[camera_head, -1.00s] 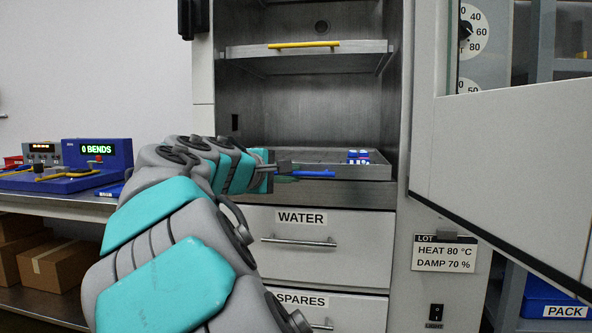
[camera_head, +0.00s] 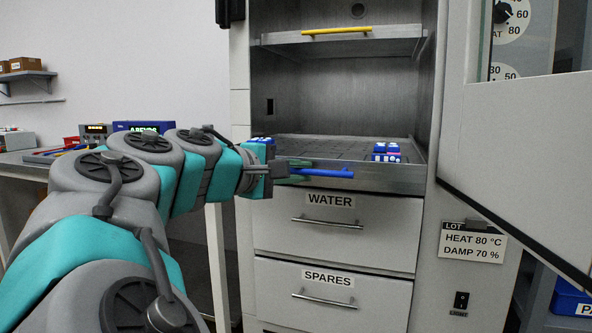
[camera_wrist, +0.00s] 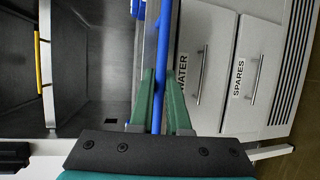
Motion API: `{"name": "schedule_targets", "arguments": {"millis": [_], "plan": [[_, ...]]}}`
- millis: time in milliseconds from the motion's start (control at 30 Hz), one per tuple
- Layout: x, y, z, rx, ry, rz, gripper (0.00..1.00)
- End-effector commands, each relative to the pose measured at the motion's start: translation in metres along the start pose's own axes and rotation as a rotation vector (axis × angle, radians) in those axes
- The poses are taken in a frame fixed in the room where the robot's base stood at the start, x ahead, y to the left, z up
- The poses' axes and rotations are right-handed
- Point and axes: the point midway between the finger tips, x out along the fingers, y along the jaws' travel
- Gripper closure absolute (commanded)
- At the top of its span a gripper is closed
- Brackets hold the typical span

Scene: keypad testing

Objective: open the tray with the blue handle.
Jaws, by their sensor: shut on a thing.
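The lower tray (camera_head: 405,178) is a grey metal tray in the open cabinet, with a blue bar handle (camera_head: 335,173) on its front. It stands partly out, with its front beyond the cabinet opening. My gripper (camera_head: 292,170) is at the left part of this handle, shut on it. In the wrist view the green fingers (camera_wrist: 160,98) lie on either side of the blue handle (camera_wrist: 164,50). The fingertips are partly hidden in the head view.
Small blue-and-white items (camera_head: 386,152) sit on the tray. An upper tray with a yellow handle (camera_head: 337,31) is above. The WATER drawer (camera_head: 335,225) and SPARES drawer (camera_head: 330,292) are shut below. An open cabinet door (camera_head: 520,150) stands at the right.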

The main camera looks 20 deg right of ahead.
Motion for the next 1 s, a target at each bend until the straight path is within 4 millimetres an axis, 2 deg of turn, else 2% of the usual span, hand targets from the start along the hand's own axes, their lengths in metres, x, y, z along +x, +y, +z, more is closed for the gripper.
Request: {"name": "schedule_targets", "arguments": {"millis": [233,267,500,1000], "plan": [[0.0004,-0.0008,-0.0002,-0.001,0.0,-0.002,1.0],[0.0005,-0.0009,-0.0003,-0.001,0.0,-0.002,0.82],[0.0003,-0.0003,-0.0002,0.0,0.0,-0.001,0.55],[-0.0068,0.0038,-0.0012,0.0,0.001,0.001,0.55]]}}
